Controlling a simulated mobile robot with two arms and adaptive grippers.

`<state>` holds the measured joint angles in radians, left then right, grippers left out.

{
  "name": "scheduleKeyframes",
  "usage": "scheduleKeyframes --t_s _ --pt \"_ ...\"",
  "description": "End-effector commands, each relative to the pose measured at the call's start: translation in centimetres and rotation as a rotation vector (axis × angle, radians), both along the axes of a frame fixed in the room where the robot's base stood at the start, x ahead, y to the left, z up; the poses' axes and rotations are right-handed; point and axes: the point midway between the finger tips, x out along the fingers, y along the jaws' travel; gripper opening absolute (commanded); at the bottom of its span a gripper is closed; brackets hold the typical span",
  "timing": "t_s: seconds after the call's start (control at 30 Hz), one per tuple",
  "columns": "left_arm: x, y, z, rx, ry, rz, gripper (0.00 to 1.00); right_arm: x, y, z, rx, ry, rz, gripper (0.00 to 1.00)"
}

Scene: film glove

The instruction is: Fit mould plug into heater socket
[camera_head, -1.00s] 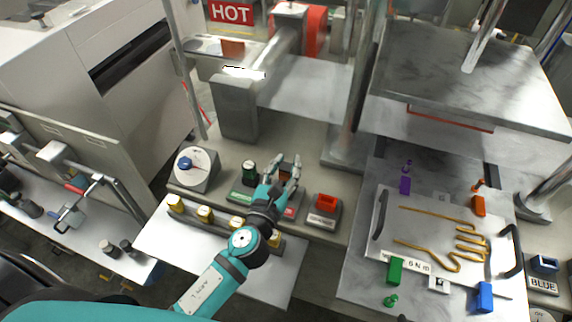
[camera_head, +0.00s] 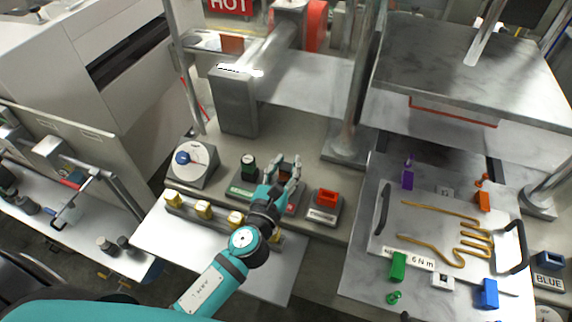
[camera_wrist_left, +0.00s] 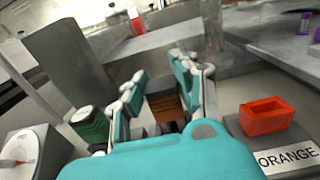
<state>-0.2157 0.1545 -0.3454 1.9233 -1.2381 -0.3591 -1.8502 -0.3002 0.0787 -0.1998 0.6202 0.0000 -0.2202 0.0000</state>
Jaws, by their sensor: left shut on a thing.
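My left gripper (camera_head: 284,168) is over the grey bench panel, shut on a brown block (camera_wrist_left: 165,105) between its fingers. The fingers hide much of the block and what lies under it, so I cannot tell whether it is seated. An orange-red open box (camera_head: 327,197), a socket by its look, stands right of the gripper; it also shows in the left wrist view (camera_wrist_left: 267,115), with an ORANGE label. My right gripper is not visible.
Several yellow-topped pieces (camera_head: 204,209) line the front. A BLUE-labelled block (camera_head: 548,262) is at far right. A metal post (camera_head: 350,120) rises behind.

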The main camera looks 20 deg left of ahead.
Motion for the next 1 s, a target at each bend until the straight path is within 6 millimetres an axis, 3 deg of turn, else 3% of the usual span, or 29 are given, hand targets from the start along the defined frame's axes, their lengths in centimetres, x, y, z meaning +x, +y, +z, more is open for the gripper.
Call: scheduleKeyframes --t_s 0.6,0.63,0.7,0.83,1.0 --pt "0.0 0.0 -1.5 0.002 0.000 0.000 0.00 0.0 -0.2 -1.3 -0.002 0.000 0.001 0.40" --pt "0.0 0.0 -1.4 0.001 0.000 0.000 0.30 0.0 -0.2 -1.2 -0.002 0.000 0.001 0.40" --pt "0.0 0.0 -1.4 0.001 0.001 0.000 0.39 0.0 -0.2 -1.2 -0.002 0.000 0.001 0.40" --pt "0.0 0.0 -1.4 0.001 0.000 0.000 0.54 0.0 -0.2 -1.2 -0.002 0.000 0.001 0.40" --pt "0.0 0.0 -1.4 0.001 0.000 0.000 0.54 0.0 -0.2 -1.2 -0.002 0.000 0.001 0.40"
